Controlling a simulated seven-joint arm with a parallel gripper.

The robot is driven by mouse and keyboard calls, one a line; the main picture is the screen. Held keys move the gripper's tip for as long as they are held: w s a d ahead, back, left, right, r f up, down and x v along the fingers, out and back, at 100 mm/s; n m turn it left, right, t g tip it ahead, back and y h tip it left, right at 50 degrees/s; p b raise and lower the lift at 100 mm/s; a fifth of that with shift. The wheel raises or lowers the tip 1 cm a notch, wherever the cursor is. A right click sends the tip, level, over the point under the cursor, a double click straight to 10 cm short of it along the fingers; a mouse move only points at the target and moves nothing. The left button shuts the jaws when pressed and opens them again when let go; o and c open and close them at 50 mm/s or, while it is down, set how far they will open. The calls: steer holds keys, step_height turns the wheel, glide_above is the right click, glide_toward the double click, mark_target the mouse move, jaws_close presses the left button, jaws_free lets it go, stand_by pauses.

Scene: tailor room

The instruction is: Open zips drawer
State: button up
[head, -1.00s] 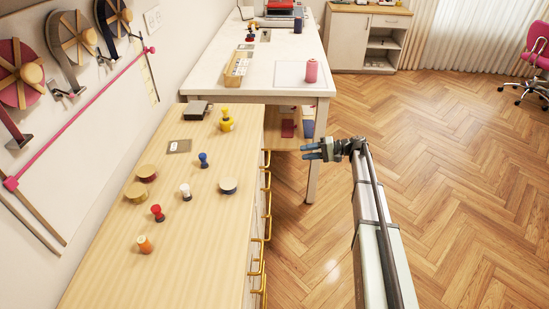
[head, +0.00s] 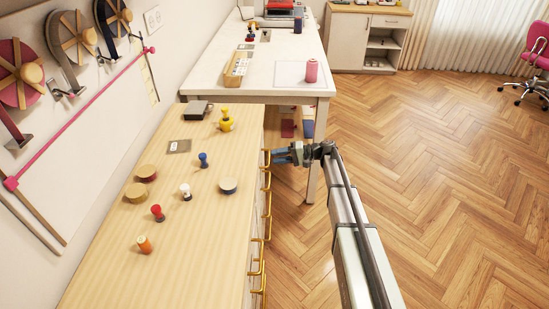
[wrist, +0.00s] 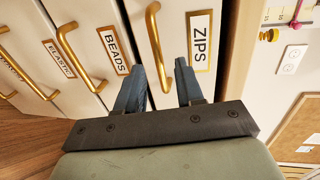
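The zips drawer (wrist: 178,22) shows in the wrist view as a white front with a label reading "ZIPS". Its gold bar handle (wrist: 154,38) runs lengthwise left of the label. My gripper (wrist: 160,66) is open, with one blue-grey finger on each side of the handle's line. The handle's lower end lies between the fingers; I cannot tell whether either finger touches it. In the head view my gripper (head: 275,156) is at the far end of the cabinet's handle row, close to the farthest gold handle (head: 267,158). The drawer fronts are mostly hidden there.
The beads drawer (wrist: 97,25) and the elastic drawer (wrist: 52,45) have similar handles beside it. The wooden cabinet top (head: 200,240) holds several stamps and round pieces. A white table (head: 270,70) stands beyond. The floor (head: 440,170) at right is clear.

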steer(key=shift+x, duration=0.9)
steer(key=shift+c, duration=0.3)
jaws_close()
stand_by(0.6)
